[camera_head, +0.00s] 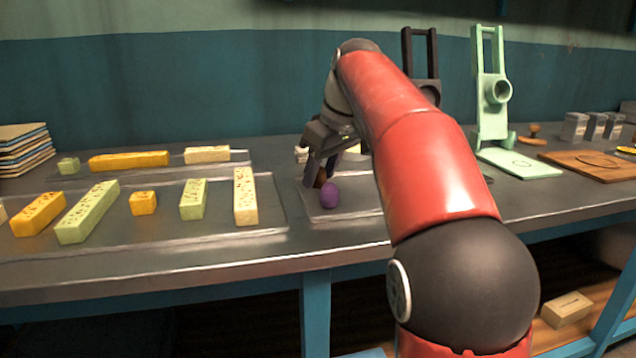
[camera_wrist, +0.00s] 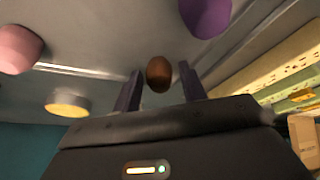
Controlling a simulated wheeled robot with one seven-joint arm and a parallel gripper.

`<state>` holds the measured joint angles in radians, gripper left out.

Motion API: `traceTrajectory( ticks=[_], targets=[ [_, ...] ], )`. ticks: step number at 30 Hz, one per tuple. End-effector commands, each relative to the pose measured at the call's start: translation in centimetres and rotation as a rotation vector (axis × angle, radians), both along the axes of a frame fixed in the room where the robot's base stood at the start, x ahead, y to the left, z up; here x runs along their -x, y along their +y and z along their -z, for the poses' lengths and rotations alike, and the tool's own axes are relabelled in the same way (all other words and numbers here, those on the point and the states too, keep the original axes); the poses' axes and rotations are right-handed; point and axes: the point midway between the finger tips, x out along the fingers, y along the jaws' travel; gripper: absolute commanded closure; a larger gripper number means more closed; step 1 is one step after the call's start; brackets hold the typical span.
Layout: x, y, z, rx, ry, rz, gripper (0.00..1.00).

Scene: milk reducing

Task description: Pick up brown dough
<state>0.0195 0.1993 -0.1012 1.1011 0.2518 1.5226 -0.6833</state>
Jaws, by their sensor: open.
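The brown dough (camera_wrist: 159,74) is a small rounded lump on the metal tray. In the wrist view it sits between the two open fingers of my gripper (camera_wrist: 160,88), with a gap on each side. In the head view a little of the brown dough (camera_head: 320,178) shows by the fingers, partly hidden by them. My gripper (camera_head: 319,172) reaches down over the tray from above, and I cannot tell its exact height there. Purple dough (camera_head: 330,196) lies just in front of it, and also shows at the top of the wrist view (camera_wrist: 206,12).
Pink dough (camera_wrist: 18,50) and pale yellow dough (camera_wrist: 68,103) lie nearby on the tray. Long yellow and green bars fill a tray (camera_head: 275,215) on the left. A green press (camera_head: 490,90) and a wooden board (camera_head: 600,165) stand right. My arm hides part of the counter.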

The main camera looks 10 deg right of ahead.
Motion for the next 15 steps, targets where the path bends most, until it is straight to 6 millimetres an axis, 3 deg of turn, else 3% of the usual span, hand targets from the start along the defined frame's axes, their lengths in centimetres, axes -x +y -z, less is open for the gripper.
traceTrajectory(
  ticks=[8,15],
  targets=[
    [-0.13,0.05,0.33,0.001,-0.001,0.000,0.58],
    [-0.13,0.05,0.32,0.001,-0.001,0.000,0.89]
  ],
)
